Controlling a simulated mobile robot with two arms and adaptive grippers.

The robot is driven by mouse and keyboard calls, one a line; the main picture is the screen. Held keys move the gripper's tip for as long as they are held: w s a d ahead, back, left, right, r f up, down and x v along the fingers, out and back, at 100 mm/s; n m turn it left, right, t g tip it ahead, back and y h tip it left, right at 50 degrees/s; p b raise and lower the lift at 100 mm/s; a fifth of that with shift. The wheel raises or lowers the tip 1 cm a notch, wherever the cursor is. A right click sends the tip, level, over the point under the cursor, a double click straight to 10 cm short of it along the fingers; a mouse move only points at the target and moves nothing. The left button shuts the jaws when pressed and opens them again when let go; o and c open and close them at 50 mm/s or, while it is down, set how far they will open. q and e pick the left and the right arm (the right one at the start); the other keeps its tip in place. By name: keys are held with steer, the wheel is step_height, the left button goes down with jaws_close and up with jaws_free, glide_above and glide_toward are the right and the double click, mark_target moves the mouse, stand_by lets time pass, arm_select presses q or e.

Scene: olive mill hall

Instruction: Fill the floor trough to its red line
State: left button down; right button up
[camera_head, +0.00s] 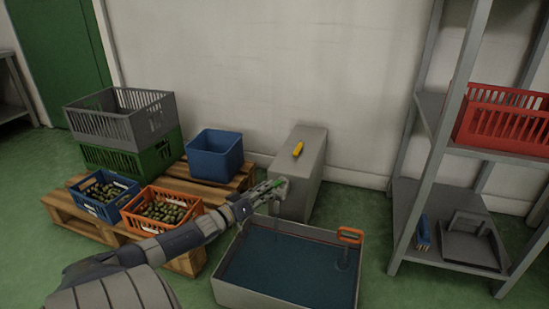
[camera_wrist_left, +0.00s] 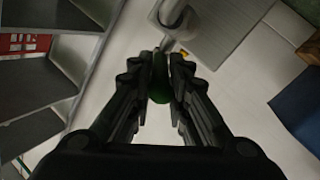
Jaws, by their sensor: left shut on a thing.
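The floor trough (camera_head: 287,298) is a grey open metal basin at the bottom middle of the head view. Dark blue water (camera_head: 285,268) stands in it, below a thin reddish line along the inner back wall. An orange-handled thing (camera_head: 350,236) hangs at its back right corner and reaches into the water. My left gripper (camera_head: 271,190) is above the trough's back left corner, at a grey tap beside the grey cabinet. It is shut on a green handle (camera_wrist_left: 160,78), which shows between the fingers in the left wrist view. A pale vertical streak shows below the tap; I cannot tell whether it is running water.
A grey cabinet (camera_head: 303,168) with a yellow thing (camera_head: 298,149) on top stands behind the trough. Left are pallets (camera_head: 185,263) with a blue bin (camera_head: 214,155), olive crates and stacked crates. A metal shelf (camera_head: 470,250) with a red crate (camera_head: 505,120) stands right.

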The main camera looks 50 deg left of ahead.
arm_select(q)
steer(key=shift+a+f+h, duration=0.2)
steer(key=shift+h, duration=0.1)
steer(key=c, duration=1.6)
jaws_free()
steer(key=shift+o, duration=0.2)
steer(key=shift+r, duration=0.1)
steer(key=s, duration=1.2)
steer(key=shift+d, duration=0.4)
